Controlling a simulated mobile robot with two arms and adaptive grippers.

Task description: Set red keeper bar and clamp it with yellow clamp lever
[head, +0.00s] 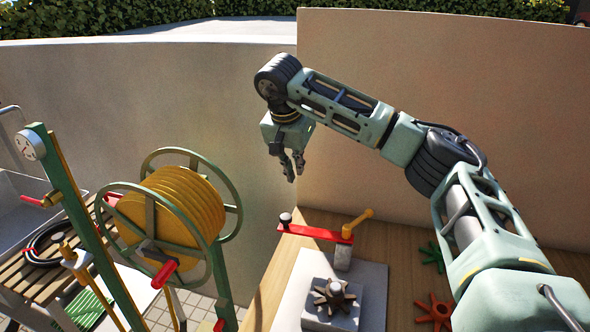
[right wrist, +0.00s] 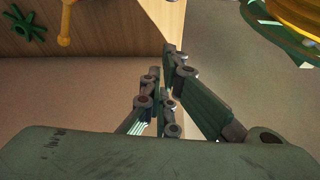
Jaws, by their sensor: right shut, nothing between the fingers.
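The red keeper bar (head: 312,233) lies roughly level in the head view, its right end at the top of a pale post (head: 343,257). A dark knob stands on its left end. The yellow clamp lever (head: 358,222) rises to the right from the bar's right end; whether it presses on the bar I cannot tell. The lever also shows at the top of the right wrist view (right wrist: 66,22). My right gripper (head: 295,177) is shut and empty, pointing down, above and behind the bar's left end. Its fingers fill the middle of the right wrist view (right wrist: 163,68). My left gripper is out of view.
A dark impeller (head: 334,297) sits on a grey block on a pale plate (head: 372,285). Green (head: 433,257) and orange-red (head: 435,313) star wheels lie on the wooden table (head: 400,270). A yellow hose reel (head: 172,215) stands left. Walls (head: 440,100) rise behind.

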